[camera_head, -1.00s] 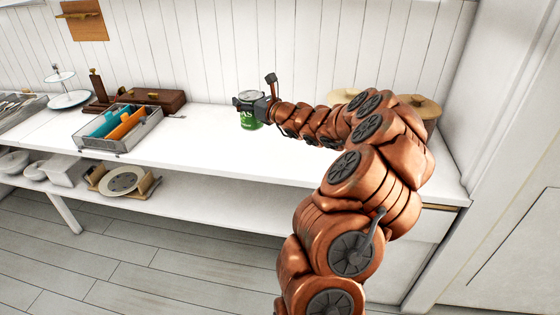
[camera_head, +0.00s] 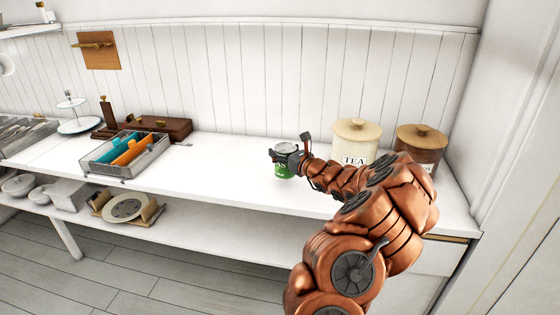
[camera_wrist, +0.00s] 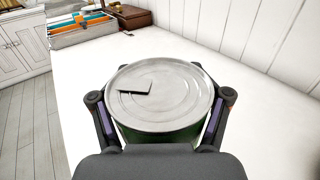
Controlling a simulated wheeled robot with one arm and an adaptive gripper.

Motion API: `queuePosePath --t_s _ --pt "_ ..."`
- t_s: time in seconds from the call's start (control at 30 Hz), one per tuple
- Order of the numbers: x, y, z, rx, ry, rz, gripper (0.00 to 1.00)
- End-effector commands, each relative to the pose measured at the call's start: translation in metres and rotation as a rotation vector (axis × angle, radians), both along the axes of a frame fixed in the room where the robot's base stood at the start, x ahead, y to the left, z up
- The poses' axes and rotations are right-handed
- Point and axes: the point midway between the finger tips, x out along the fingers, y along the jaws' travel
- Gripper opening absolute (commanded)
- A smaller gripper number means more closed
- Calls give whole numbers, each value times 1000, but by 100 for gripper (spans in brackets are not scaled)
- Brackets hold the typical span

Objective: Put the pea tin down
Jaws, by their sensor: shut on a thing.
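The pea tin (camera_head: 283,169) is green with a silver lid and is upright at the counter, left of the canisters.
A cream TEA canister (camera_head: 356,140) and a brown canister (camera_head: 420,145) stand right of the tin, near my arm. A wire tray with folders (camera_head: 125,155) and a dark wooden box (camera_head: 160,127) are at left. The counter between tray and tin is clear.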

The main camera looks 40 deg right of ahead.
Motion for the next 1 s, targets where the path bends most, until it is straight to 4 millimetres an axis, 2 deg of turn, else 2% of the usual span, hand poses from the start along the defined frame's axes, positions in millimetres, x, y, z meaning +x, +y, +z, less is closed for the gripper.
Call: queuePosePath --t_s 0.3,0.77,0.8,1.0 --pt "0 0 -35 3 4 -1 4" --pt "0 0 -40 0 0 -1 4" --pt "0 0 -41 0 0 -1 73" --pt "0 0 -40 0 1 -1 94"
